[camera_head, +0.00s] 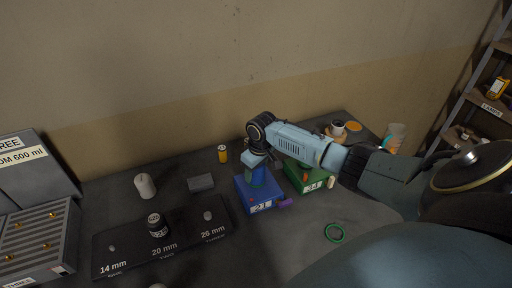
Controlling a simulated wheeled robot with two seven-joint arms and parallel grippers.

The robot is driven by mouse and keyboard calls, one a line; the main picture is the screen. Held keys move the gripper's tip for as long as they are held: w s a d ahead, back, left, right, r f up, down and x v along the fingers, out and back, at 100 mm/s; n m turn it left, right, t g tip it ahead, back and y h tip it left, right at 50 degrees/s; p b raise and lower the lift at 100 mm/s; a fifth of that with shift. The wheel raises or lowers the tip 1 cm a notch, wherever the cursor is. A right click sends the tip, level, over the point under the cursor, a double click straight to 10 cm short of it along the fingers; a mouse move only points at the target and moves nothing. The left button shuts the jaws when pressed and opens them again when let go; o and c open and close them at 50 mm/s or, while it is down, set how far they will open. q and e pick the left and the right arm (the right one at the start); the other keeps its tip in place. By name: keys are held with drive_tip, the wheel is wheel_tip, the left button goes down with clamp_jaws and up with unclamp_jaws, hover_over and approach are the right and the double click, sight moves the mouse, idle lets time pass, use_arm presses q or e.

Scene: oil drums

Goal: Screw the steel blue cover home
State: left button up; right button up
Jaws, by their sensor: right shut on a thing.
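A blue drum (264,206) with a white number label on its front stands on the dark table, right of the picture's middle. My right gripper (258,181) reaches in from the right and points down at the top of this drum. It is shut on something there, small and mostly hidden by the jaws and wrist. I cannot clearly make out the steel blue cover, nor whether it sits level on the drum. My left gripper is not in view.
A green drum (318,187) stands close on the right, partly behind my arm. A black mat (180,246) with size markings lies left. A grey block (201,183) and yellow can (222,154) stand behind.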

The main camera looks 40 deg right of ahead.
drive_tip(key=m, duration=0.6)
drive_tip(key=shift+h, duration=0.4)
drive_tip(key=m, duration=0.6)
drive_tip(key=shift+d+m+g+h, duration=0.1)
drive_tip(key=shift+m+g+h, duration=0.2)
drive_tip(key=o, duration=1.1)
drive_tip(key=shift+o, duration=0.2)
